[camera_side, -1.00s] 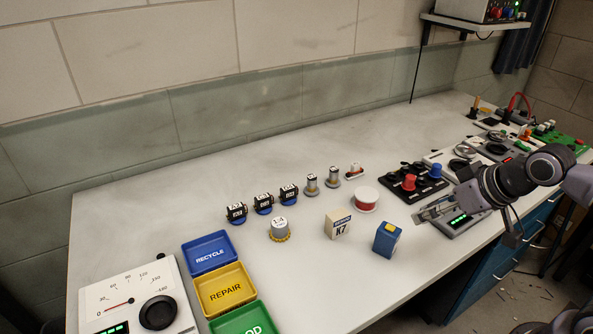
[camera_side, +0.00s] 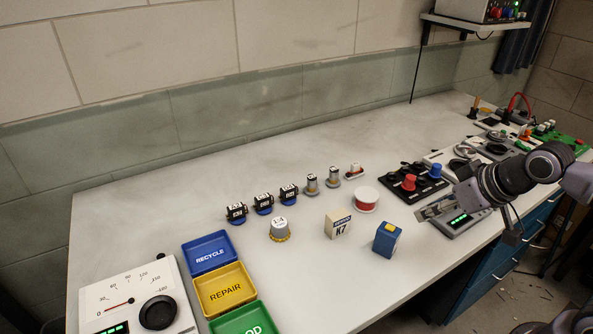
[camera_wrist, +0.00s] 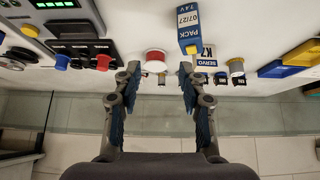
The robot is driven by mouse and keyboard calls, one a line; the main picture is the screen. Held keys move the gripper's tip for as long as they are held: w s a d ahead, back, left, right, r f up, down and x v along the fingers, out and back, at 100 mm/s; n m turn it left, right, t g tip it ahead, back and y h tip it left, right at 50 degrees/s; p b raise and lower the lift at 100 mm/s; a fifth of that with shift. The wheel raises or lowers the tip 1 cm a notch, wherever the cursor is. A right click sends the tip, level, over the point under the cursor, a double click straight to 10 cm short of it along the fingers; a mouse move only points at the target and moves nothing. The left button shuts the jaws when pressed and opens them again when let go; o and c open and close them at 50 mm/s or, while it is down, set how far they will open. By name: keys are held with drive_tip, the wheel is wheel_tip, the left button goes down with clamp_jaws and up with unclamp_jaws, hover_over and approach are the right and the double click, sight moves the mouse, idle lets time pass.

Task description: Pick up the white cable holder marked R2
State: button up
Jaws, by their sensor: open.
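My gripper (camera_side: 426,212) is open and empty, over the right part of the bench above a grey box with a green display. In the wrist view its two fingers (camera_wrist: 160,70) are spread wide. A white-topped round spool with a red band (camera_side: 365,199) stands on the bench, left of my gripper and apart from it. In the wrist view the spool (camera_wrist: 156,56) appears between the fingertips, farther off. I read no R2 mark on anything, so I cannot tell whether the spool is the cable holder. Two small grey pieces with white labels (camera_side: 311,184) stand behind it; their marks are unreadable.
A blue pack (camera_side: 387,239) and a K7 servo box (camera_side: 338,224) stand in front of the spool. A black panel with red and blue knobs (camera_side: 414,184) lies to its right. Black labelled pieces (camera_side: 263,204) and trays (camera_side: 209,252) are leftward.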

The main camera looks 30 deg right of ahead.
drive_tip(key=w+d+r+n+g, duration=0.1)
drive_tip(key=w+r+n+g, duration=0.1)
drive_tip(key=w+r+n, duration=0.35)
drive_tip(key=n+g+h, duration=0.1)
drive_tip(key=n+g, duration=0.4)
drive_tip(key=n, duration=0.7)
hover_over(356, 163)
drive_tip(key=a, duration=0.1)
wheel_tip(356, 163, down, 6)
drive_tip(key=shift+a+f, duration=0.1)
drive_tip(key=f, duration=0.7)
drive_tip(key=d+f, duration=0.1)
drive_tip(key=f, duration=0.2)
drive_tip(key=shift+d+f, duration=0.1)
drive_tip(key=shift+f, duration=0.2)
clamp_jaws()
